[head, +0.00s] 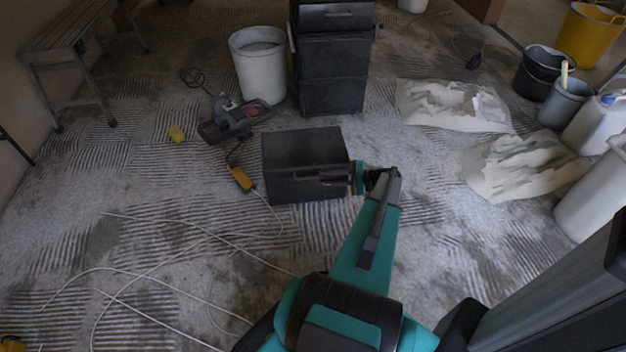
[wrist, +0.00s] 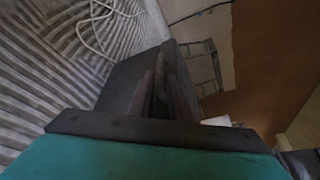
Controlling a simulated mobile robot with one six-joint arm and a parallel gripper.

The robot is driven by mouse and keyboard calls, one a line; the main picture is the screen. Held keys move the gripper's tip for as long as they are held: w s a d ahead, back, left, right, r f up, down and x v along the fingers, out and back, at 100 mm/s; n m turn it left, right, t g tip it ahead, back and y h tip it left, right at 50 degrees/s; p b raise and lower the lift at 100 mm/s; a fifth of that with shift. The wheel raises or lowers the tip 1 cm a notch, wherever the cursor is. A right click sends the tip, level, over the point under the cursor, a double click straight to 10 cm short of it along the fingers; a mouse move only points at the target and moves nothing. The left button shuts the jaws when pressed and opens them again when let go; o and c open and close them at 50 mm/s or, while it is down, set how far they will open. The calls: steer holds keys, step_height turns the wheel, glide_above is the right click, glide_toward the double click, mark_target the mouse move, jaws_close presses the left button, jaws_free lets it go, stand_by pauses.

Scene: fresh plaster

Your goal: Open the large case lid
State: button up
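A dark grey case (head: 300,150) sits on the floor in the middle of the head view. It also fills the middle of the wrist view (wrist: 122,82). I cannot tell for sure whether its lid is shut or raised.
A stack of black tool boxes (head: 332,70) and a white bucket (head: 258,70) stand behind the case. A power tool (head: 235,120) and a yellow-handled tool (head: 241,178) lie to its left. Torn bags (head: 455,105) lie to the right. Loose cable crosses the floor at front left.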

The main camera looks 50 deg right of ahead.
mark_target(313, 177)
steer(key=shift+b+x, duration=0.6)
steer(key=shift+x, duration=2.3)
jaws_close()
steer(key=shift+a, duration=0.1)
